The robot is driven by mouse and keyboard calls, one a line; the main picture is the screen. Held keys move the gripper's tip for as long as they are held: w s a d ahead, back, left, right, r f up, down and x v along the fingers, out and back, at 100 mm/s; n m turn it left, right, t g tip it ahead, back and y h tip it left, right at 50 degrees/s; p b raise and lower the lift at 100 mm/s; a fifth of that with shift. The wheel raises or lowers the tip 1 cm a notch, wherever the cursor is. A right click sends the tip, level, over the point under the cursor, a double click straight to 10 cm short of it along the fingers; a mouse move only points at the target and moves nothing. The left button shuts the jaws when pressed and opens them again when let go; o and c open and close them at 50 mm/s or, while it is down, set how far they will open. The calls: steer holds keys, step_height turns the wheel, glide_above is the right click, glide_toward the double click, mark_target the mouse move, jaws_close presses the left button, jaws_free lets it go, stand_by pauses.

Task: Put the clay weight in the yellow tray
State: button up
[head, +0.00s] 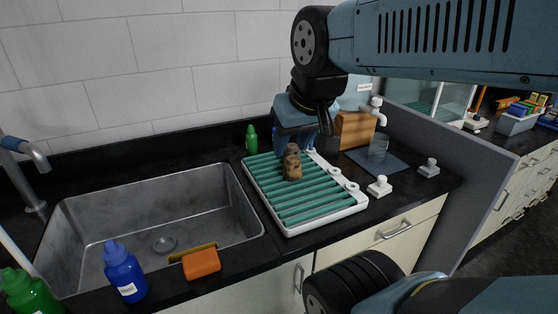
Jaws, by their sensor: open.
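A small brown object (292,164), which looks like the clay weight, stands upright on the teal slats of a white-framed rack (340,208) to the right of the sink. My gripper (291,148) points down right at this object, with its fingers around or just behind its top. The gripper is open; I cannot tell whether a finger touches the object. A narrow yellow piece (192,252) shows at the sink's front edge behind an orange sponge (201,264). I cannot tell whether it is the yellow tray, and I see no other clear yellow tray.
The steel sink (100,228) is empty. A blue bottle (124,271) and a green bottle (30,292) stand in front of it. Another green bottle (251,140) stands behind the rack. A glass (378,149) stands on a dark mat (398,168). A grey partition (465,205) bounds the right.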

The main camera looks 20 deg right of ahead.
steer(key=shift+w+a, duration=0.1)
steer(key=o, duration=0.3)
steer(key=shift+w+r, duration=0.1)
steer(key=shift+w, duration=0.1)
steer(key=o, duration=0.5)
steer(key=w+d+g, duration=0.1)
steer(key=w, duration=0.2)
steer(key=w+d, duration=0.1)
steer(key=w, duration=0.2)
steer(key=w+d+g, duration=0.1)
steer(key=w+d, duration=0.1)
steer(key=w, duration=0.1)
steer(key=shift+w+d+f+g, duration=0.1)
steer(key=shift+w+f+g, duration=0.1)
steer(key=shift+w+g, duration=0.15)
steer(key=shift+c, duration=0.2)
steer(key=g, duration=0.3)
glide_toward(293, 158)
step_height(293, 158, down, 11)
steer(key=shift+r, duration=0.1)
